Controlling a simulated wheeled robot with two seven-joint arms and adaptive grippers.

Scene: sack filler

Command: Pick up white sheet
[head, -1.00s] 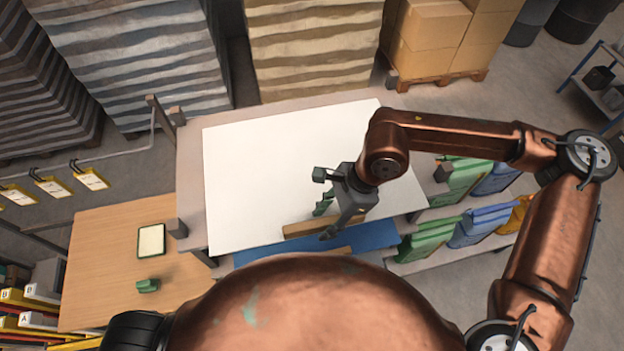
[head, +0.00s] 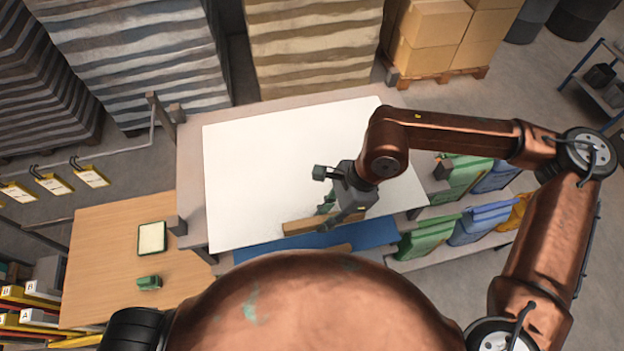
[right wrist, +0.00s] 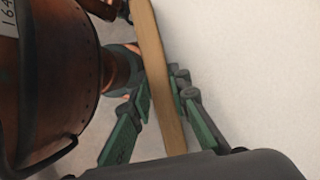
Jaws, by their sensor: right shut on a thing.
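The white sheet (head: 265,165) lies flat over most of the grey table, and in the right wrist view (right wrist: 250,70) it fills the right side. A wooden bar (head: 297,227) runs along its front edge; whether the two are fixed together I cannot tell. My right gripper (head: 328,214) is over the sheet's front edge, shut on the wooden bar. In the right wrist view the bar (right wrist: 160,85) passes between its green fingers. The arm hides part of the sheet's right side. My left gripper is not in view.
A blue surface (head: 370,234) lies just in front of the sheet. Green and blue bags (head: 430,238) stand on racks at right. A wooden side table (head: 105,245) at left holds a framed pad (head: 151,239) and a small green block (head: 149,283). Dark posts stand at the table corners.

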